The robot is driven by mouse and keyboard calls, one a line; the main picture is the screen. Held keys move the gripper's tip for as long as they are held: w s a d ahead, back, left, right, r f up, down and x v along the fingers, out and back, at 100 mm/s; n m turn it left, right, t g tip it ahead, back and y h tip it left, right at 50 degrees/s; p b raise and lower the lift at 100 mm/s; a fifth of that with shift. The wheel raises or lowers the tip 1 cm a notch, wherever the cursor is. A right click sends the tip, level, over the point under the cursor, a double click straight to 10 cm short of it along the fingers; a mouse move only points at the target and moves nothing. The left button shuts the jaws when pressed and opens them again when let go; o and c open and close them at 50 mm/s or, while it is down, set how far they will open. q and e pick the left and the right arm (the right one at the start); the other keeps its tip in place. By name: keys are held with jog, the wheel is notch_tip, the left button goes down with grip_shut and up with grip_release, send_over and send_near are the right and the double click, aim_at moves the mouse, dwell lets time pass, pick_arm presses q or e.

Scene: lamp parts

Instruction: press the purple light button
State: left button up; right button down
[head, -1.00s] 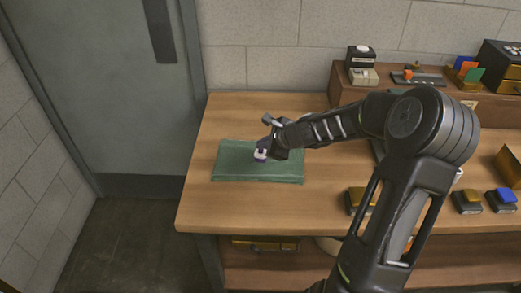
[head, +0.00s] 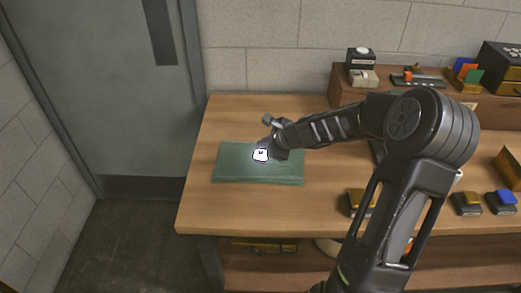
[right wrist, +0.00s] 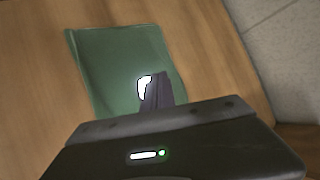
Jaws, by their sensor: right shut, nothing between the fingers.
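The light (head: 260,156) is a small thing on the green mat (head: 230,172), and it glows bright white. Its purple button cannot be made out in the glare. My right gripper (head: 268,148) is shut and empty, with its fingertips right at the light. In the right wrist view the shut fingers (right wrist: 158,92) cover part of the glowing light (right wrist: 144,86). I cannot tell whether the fingertips touch it. My left gripper is not in view.
The wooden table (head: 240,212) is clear around the mat. A raised shelf (head: 345,88) with more items runs along the back wall.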

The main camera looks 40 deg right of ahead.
aim_at(263, 155)
jog(key=shift+r, duration=0.25)
notch_tip(263, 155, up, 6)
jog(key=p, duration=0.5)
dwell(0.7)
